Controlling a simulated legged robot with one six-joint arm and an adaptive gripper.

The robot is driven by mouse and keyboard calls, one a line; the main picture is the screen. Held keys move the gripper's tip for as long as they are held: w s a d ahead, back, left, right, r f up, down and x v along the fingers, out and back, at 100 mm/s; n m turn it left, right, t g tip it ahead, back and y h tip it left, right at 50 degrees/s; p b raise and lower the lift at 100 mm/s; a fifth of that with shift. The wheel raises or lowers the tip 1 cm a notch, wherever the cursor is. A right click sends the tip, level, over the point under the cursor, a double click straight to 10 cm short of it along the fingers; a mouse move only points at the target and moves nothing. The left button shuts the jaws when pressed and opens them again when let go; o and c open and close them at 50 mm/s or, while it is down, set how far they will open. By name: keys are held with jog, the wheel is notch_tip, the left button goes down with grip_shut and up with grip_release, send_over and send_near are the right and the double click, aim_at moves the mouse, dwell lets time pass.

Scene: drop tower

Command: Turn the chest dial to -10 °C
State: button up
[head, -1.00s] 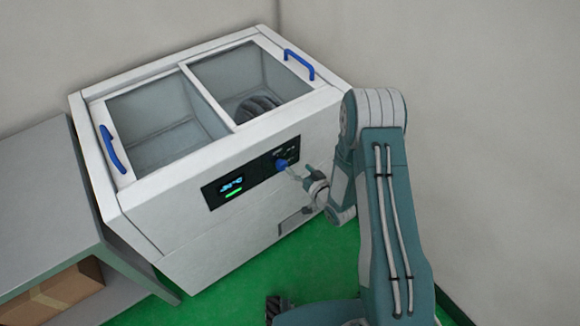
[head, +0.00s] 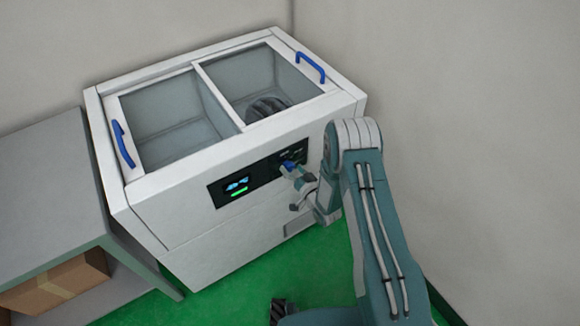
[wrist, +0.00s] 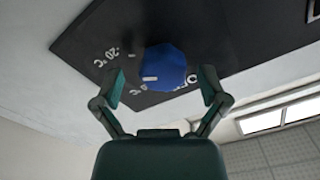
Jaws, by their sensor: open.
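The blue chest dial (wrist: 163,68) sits on a dark control panel (wrist: 205,30) on the front of the white chest (head: 190,232). In the wrist view, the dial has a white pointer mark, with "-20 °C" printed to its upper left; other markings are partly hidden. The lit display (head: 237,185) on the panel is too blurred to read surely.
The chest has two glazed lids with blue handles (head: 123,144); a dark ribbed object (head: 267,108) lies inside the right half. A grey shelf (head: 50,185) with a cardboard box (head: 55,283) stands to the left. A wall is close on the right.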

jog(key=shift+w+a, duration=0.4)
jog(key=shift+a, duration=0.05)
jog(key=c, duration=1.1)
jog(key=shift+c, duration=0.2)
jog(key=shift+n, duration=0.4)
jog(key=n, duration=0.4)
jog(key=shift+r+n, duration=0.1)
jog(key=shift+n, duration=0.3)
jog(key=n, duration=0.6)
jog(key=shift+a, duration=0.1)
jog(key=shift+s, duration=0.1)
jog(key=o, duration=1.1)
jog(key=shift+a, duration=0.1)
